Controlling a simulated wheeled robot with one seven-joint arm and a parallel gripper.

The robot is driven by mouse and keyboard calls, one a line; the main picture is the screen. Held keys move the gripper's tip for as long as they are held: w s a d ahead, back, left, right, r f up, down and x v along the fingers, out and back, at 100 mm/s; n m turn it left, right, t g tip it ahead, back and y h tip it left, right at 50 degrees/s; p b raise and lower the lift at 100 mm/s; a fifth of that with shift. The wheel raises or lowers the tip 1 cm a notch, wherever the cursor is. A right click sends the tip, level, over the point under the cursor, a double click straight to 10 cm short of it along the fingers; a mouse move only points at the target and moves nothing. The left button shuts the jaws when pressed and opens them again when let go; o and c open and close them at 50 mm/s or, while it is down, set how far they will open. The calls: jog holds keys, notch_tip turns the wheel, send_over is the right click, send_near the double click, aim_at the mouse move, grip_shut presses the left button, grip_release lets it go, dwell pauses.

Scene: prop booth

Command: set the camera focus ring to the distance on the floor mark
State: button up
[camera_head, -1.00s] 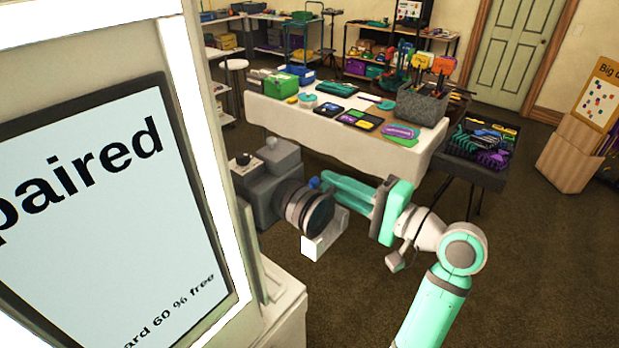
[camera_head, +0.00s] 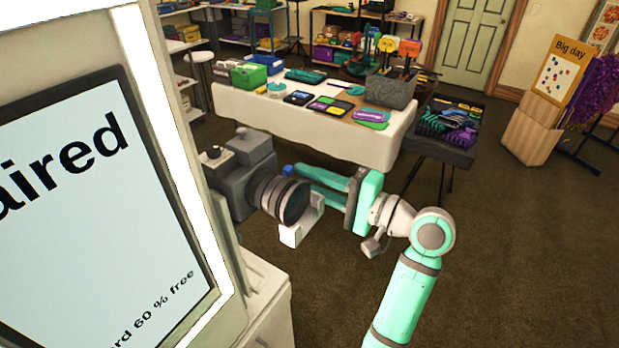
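A large grey camera (camera_head: 238,185) stands at centre left, its lens facing front right. The ribbed dark and grey lens ring (camera_head: 272,196) surrounds the dark front glass. A small blue knob (camera_head: 289,169) shows at the lens's far side. My gripper (camera_head: 303,180) points left at the lens from the right. Its two teal fingers are spread apart, with the tips close to the lens's right side. I cannot tell whether they touch it, and the lens partly hides the lower finger. No distance marking on the ring is readable. I see no floor mark.
A white block (camera_head: 291,236) sits under the lens front. A booth with a lit screen (camera_head: 80,200) fills the left. Behind the camera is a white-clothed table (camera_head: 270,118) with props, beside a dark side table (camera_head: 440,150).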

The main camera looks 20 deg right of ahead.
jog(key=shift+o, duration=0.4)
jog(key=shift+s+d, duration=0.2)
jog(key=v, duration=1)
jog(key=shift+d, duration=0.1)
